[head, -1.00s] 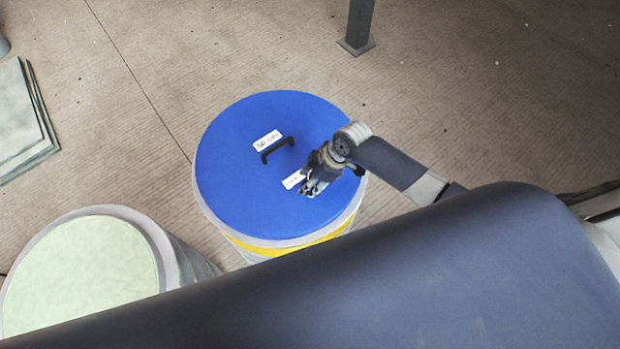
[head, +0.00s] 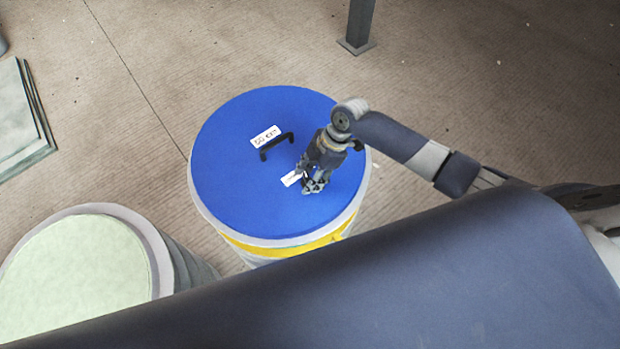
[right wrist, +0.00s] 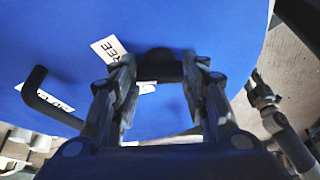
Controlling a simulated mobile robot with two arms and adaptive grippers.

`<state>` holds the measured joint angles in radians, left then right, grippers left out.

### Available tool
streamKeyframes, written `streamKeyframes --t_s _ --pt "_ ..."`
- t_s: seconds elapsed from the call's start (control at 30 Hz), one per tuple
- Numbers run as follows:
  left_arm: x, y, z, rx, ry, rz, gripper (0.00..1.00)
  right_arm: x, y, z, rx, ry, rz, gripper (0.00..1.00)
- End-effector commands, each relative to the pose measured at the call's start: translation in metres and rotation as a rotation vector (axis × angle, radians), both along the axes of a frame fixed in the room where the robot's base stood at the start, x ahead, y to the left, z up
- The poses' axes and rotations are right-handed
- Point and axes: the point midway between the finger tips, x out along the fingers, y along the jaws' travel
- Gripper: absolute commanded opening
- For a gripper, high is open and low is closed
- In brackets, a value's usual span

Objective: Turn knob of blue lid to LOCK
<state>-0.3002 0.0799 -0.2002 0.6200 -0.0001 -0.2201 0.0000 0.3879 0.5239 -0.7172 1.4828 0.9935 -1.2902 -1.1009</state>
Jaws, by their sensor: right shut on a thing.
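The round blue lid (head: 235,175) sits on a drum with a yellow band. My right gripper (head: 312,186) is low over the right part of the lid. In the right wrist view, the fingers of my right gripper (right wrist: 161,80) are shut around the black knob (right wrist: 160,64). In the head view the gripper hides the knob. A white label reading FREE (right wrist: 110,48) lies beside the knob; another white label (right wrist: 147,88) is mostly hidden between the fingers, its text unreadable.
A black bar handle (head: 277,146) and a white label (head: 265,136) are on the lid. A second drum with a pale green top (head: 75,270) stands at lower left. Flat sheets (head: 20,120) lie at far left. A post (head: 358,25) stands behind; floor between is clear.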

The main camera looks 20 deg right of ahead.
Motion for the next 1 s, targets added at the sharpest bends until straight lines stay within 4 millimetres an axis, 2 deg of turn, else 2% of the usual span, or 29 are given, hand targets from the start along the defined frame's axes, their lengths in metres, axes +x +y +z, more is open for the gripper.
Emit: streamKeyframes --t_s 0.03,0.5,1.0 --pt "0.000 0.000 -0.010 0.000 0.000 0.000 0.32 0.002 -0.001 -0.004 -0.001 -0.003 0.044 0.17" --pt "0.000 0.000 -0.052 0.000 0.000 0.000 0.32 0.005 0.001 -0.004 0.000 -0.004 0.493 0.17" --pt "0.000 0.000 -0.083 0.001 0.000 0.000 0.32 0.005 0.003 -0.002 -0.001 -0.002 0.887 0.17"
